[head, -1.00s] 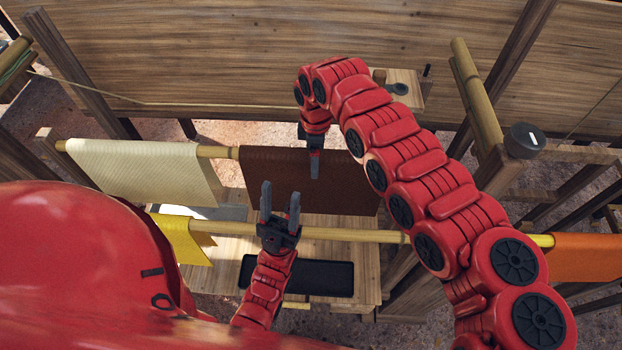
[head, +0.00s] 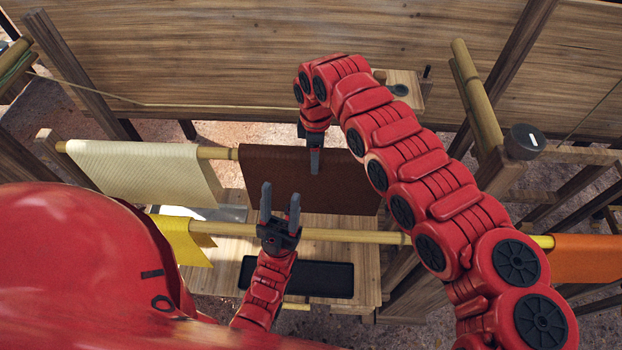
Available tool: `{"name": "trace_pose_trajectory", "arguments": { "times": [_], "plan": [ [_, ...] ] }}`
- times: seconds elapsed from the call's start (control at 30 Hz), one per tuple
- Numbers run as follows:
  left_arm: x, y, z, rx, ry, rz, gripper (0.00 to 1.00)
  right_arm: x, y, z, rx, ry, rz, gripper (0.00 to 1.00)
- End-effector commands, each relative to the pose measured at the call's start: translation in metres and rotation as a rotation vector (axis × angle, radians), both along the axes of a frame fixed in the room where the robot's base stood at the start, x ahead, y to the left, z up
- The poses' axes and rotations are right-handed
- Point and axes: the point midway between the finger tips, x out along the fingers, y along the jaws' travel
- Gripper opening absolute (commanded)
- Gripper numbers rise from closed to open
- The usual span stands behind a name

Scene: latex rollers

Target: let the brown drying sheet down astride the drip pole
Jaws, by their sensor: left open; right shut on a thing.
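The brown drying sheet (head: 270,180) hangs at the far bamboo pole (head: 220,153), to the right of a cream sheet (head: 145,170). The pole's visible stretch runs into the sheet's left edge near its top, so the sheet appears to lie over it; the far side is hidden. My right gripper (head: 315,163) points down at the sheet's top middle and is shut on it. My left gripper (head: 280,205) is open and empty, fingers up, in front of the sheet's lower part. My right arm hides the sheet's upper right.
A nearer bamboo pole (head: 350,235) crosses behind my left gripper, with a yellow sheet (head: 180,238) at left and an orange sheet (head: 585,258) at right. A dark tray (head: 320,279) lies on the wooden bench below. A wooden post (head: 500,175) stands right of my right arm.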

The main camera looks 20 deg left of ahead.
Motion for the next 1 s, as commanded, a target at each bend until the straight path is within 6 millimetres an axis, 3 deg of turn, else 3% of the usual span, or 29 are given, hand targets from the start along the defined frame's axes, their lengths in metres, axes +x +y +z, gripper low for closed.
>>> {"name": "trace_pose_trajectory", "arguments": {
  "times": [0.57, 1.0],
  "plan": [
    [0.0, 0.0, 0.001, 0.0, 0.0, 0.0, 0.5, 0.0, 0.0, 0.01, -0.001, -0.001, 0.0, 0.0],
    [0.0, 0.0, 0.006, 0.0, 0.0, 0.0, 0.5, 0.0, 0.0, 0.051, 0.0, 0.0, 0.0, 0.0]
  ]
}}
